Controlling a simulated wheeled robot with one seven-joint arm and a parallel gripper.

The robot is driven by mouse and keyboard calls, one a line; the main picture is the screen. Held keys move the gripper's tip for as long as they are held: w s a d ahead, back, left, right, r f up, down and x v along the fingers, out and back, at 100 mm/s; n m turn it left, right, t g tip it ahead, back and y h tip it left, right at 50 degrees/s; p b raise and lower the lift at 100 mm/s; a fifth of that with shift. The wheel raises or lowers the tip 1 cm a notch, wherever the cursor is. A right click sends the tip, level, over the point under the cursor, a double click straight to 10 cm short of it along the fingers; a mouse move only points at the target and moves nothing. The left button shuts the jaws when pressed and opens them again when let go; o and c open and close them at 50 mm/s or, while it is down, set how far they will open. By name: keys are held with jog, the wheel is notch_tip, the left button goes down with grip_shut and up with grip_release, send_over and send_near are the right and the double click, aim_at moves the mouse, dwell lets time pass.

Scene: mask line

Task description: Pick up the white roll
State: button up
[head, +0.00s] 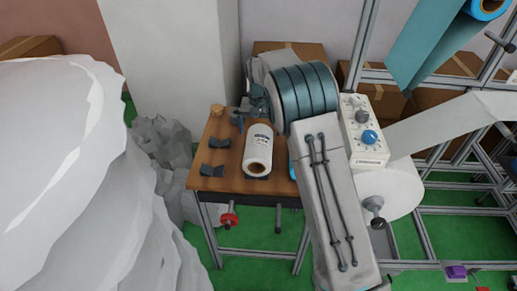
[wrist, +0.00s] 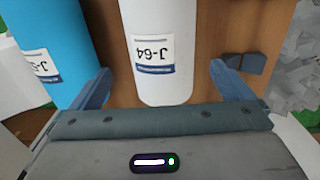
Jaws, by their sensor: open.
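The white roll (head: 257,152) lies on the wooden table, its open brown core end towards the head camera and its label on top. In the wrist view, the white roll (wrist: 160,88) runs up the middle, with a label reading J-64. My gripper (wrist: 160,69) is open, with one blue-grey finger on each side of the roll's near end. Gaps show between the fingers and the roll. In the head view, my gripper is at the back of the table and mostly hidden.
A blue roll (wrist: 50,45) lies beside the white roll; the head view shows only a sliver. Dark cradle blocks (head: 214,170) stand on the wooden table (head: 232,183) to the left. A control box (head: 364,135) with a blue knob is on the right.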

aim_at(260, 138)
notch_tip(260, 138, down, 4)
jog(key=shift+r, duration=0.2)
jog(key=f+p, duration=0.1)
jog(key=f, duration=0.1)
jog(key=s+f, duration=0.1)
jog(key=f, duration=0.1)
jog(key=shift+a+f+p, duration=0.2)
jog(key=shift+f+p, duration=0.15)
jog(key=shift+f, duration=0.35)
jog(key=c, duration=1)
